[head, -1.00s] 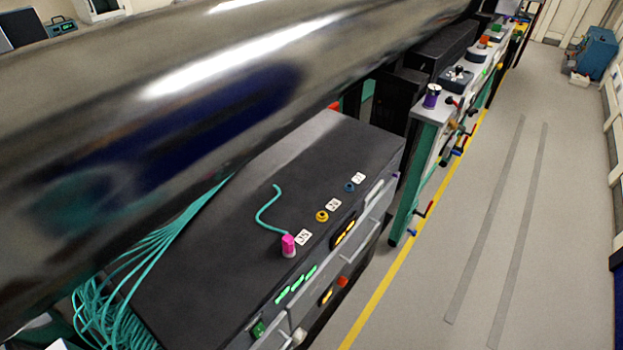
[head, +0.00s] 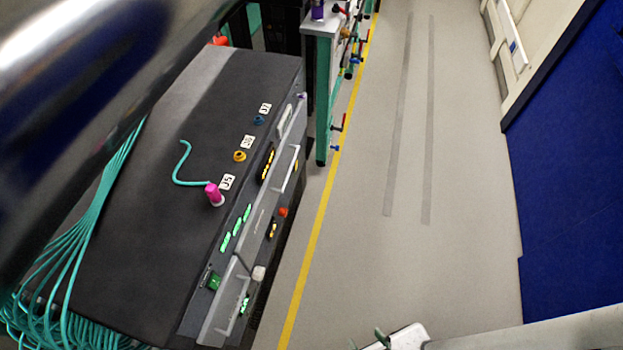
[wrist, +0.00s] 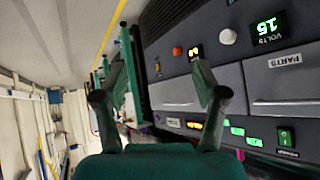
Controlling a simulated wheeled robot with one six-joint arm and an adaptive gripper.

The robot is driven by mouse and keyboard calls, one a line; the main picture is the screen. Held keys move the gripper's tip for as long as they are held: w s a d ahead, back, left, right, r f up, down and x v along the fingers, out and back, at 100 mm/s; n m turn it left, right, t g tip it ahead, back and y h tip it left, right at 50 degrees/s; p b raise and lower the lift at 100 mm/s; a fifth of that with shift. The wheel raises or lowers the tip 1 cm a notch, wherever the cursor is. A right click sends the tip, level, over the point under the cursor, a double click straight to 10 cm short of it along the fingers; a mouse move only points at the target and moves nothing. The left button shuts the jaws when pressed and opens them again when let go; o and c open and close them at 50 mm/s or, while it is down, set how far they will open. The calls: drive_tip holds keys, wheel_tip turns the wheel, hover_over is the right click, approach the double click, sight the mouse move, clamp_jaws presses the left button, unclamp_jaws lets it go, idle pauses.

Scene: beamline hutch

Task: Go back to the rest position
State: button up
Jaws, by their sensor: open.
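My gripper (wrist: 162,85) shows in the wrist view with its two green fingers spread wide. Nothing is held between them. Beyond the fingers is the front of a dark equipment cabinet (wrist: 172,93), with drawers, lit green indicators and a green switch; it appears turned sideways there. The same cabinet shows in the head view (head: 120,240). The gripper's fingers are not clearly visible in the head view; only a pale part with small green pieces shows at the bottom edge.
A pink plug (head: 214,194) with a teal cable stands on the cabinet top, beside yellow (head: 239,156) and blue (head: 258,120) sockets. A large shiny metal cylinder (head: 95,75) crosses the upper left. The floor (head: 370,260) right of the yellow line is clear. A blue panel (head: 575,170) stands right.

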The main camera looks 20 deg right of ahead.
wheel_tip(320, 180, up, 27)
drive_tip(key=s+d+n+t, duration=0.1)
drive_tip(key=t, duration=0.4)
drive_tip(key=shift+n+h, duration=0.3)
drive_tip(key=shift+f, duration=0.1)
idle(0.6)
